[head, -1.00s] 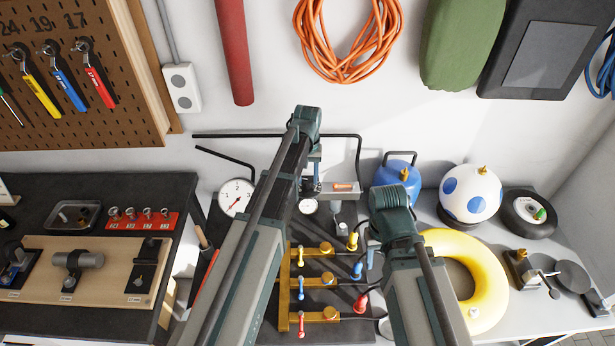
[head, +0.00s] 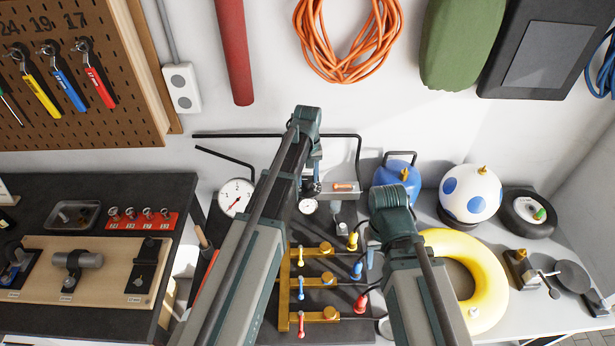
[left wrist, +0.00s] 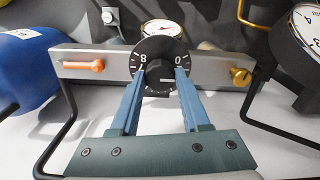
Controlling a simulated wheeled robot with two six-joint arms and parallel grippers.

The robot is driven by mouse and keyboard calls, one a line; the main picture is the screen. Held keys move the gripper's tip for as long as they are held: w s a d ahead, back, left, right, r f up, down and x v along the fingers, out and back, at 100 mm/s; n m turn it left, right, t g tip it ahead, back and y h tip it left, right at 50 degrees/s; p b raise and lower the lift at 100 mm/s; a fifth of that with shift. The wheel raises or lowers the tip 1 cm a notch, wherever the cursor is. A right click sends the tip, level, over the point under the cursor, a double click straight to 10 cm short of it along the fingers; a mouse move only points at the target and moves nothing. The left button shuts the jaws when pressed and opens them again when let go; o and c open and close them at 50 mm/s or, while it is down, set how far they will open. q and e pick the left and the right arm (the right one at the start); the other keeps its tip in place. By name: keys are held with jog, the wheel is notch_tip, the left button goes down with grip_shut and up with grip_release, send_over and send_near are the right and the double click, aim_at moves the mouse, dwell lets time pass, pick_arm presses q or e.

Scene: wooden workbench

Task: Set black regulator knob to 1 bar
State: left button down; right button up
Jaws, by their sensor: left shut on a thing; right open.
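The black regulator knob (left wrist: 160,58) faces the left wrist camera, with a white 8 at its left and a white 0 at its right. A short light mark shows low on its face. My left gripper (left wrist: 160,78) has its two blue fingers against the sides of the knob and is shut on it. In the head view my left gripper (head: 314,182) reaches down at the grey regulator bar (head: 349,196) and hides the knob. A small white gauge (head: 308,206) sits beside it; its reading is too small to tell. My right gripper is hidden by its own arm.
The bar carries an orange lever (left wrist: 84,65) and a brass fitting (left wrist: 240,76). A larger gauge (head: 235,197) stands left. A brass manifold (head: 284,290) with coloured valves lies in front. A blue tank (head: 397,172) and yellow ring (head: 484,270) stand right.

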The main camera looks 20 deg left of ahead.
aim_at(308, 181)
pick_arm(q)
jog(key=shift+c, duration=1.9)
grip_release()
jog(key=shift+r, duration=0.15)
notch_tip(308, 181, up, 14)
jog(key=p, duration=1.3)
jog(key=shift+f+p, duration=0.25)
jog(key=shift+p, duration=0.15)
jog(key=s+d+f+m+b, duration=0.4)
jog(key=s+d+f+b, duration=0.2)
jog(key=s+f+b, duration=0.4)
jog(key=s+d+f+m+y+b, duration=0.1)
jog(key=s+d+f+m+b, duration=0.3)
jog(key=s+f+b, duration=0.6)
jog(key=s+d, duration=0.2)
jog(key=s, duration=0.1)
jog(key=shift+d+f+m, duration=0.2)
jog(key=shift+d+m, duration=0.15)
jog(key=shift+m, duration=0.05)
